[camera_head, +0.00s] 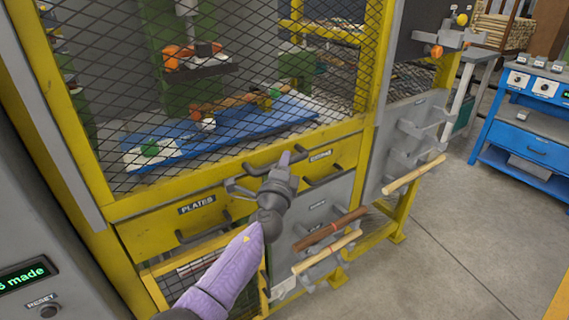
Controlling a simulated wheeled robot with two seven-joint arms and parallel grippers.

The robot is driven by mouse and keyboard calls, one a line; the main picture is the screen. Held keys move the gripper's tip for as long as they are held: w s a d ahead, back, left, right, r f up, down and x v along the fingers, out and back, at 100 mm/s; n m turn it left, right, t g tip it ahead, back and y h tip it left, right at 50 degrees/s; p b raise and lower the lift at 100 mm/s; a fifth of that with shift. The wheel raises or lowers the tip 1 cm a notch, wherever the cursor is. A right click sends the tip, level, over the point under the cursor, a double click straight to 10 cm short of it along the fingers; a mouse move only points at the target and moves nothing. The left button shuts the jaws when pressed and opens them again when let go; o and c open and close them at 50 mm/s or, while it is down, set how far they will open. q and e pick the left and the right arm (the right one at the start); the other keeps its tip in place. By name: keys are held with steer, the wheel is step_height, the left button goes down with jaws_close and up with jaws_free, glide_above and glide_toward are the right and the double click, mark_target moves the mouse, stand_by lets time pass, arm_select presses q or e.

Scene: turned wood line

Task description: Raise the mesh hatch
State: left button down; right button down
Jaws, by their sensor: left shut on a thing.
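The mesh hatch (172,192) is a yellow frame filled with dark diamond mesh, on the front of a yellow machine. It appears lowered, its bottom rail just above a row of drawers. A dark bar handle (258,170) sits at the bottom rail. My left gripper (286,163) reaches up from below, with its fingers at this handle and shut on it. The gripper hides part of the handle, and the finger contact is small in the picture. My right gripper is not in view.
A drawer labelled PLATES (185,228) lies below the hatch. Wooden rods (327,250) stick out on brackets to the right of my left arm. Behind the mesh is a blue bed (240,127). A blue bench (535,122) stands at right; the grey floor between is clear.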

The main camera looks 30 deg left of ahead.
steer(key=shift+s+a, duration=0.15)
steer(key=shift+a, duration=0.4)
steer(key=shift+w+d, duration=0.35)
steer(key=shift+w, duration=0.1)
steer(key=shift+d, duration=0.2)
